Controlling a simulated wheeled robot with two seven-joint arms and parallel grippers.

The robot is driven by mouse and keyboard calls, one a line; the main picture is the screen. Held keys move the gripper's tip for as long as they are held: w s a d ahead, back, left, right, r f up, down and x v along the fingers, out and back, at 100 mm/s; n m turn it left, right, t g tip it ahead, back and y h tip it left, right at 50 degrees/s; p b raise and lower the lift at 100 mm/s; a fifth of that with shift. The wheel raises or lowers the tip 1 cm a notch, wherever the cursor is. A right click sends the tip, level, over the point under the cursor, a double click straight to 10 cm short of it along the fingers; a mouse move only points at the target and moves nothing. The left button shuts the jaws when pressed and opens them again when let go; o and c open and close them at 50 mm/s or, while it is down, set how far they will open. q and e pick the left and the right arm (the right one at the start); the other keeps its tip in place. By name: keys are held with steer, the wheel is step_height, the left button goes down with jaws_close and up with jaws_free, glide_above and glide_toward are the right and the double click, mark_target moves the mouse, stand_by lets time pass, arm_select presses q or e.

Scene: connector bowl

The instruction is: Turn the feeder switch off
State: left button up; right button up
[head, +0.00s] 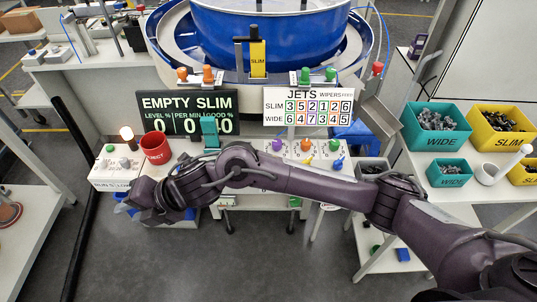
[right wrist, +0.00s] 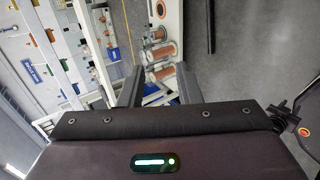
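A white control box (head: 115,172) with several small knobs and a partly readable label on its front stands at the left of the bench in the head view. I cannot tell for sure which knob is the feeder switch or how it is set. The box does not show there. My left gripper is not in view.
A red REJECT cup (head: 156,148) stands close to my right gripper. A blue feeder bowl (head: 268,35) stands at the back, behind a display reading EMPTY SLIM (head: 187,102) and a jets board (head: 308,94). Teal (head: 437,142) and yellow (head: 500,143) bins are at right.

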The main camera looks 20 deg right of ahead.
steer(key=w+d+f+n+g+h, duration=0.1)
steer(key=w+d+f+n+h, duration=0.1)
steer(key=d+n+h, duration=0.3)
steer(key=w+d+f+n+g, duration=0.1)
steer(key=d+f+n+g, duration=0.15)
steer(key=d, duration=0.45)
steer(key=w+d+r+h, duration=0.2)
steer(key=d+r, duration=0.1)
steer(key=d, duration=0.3)
steer(key=w+d+r+n+h, duration=0.1)
steer(key=w+d+r+h, duration=0.1)
steer(key=d, duration=0.5)
steer(key=w+d+r+h, duration=0.1)
steer(key=w+d+r, duration=0.1)
steer(key=d+r, duration=0.2)
steer(key=shift+d+t+h+b, duration=0.25)
steer(key=shift+d+h+b, duration=0.15)
steer(key=shift+d, duration=1.6)
step_height(320, 180, down, 8)
steer(key=shift+w+r+p, duration=0.1)
steer(key=shift+r+p, duration=0.1)
steer(key=shift+p, duration=0.4)
jaws_close()
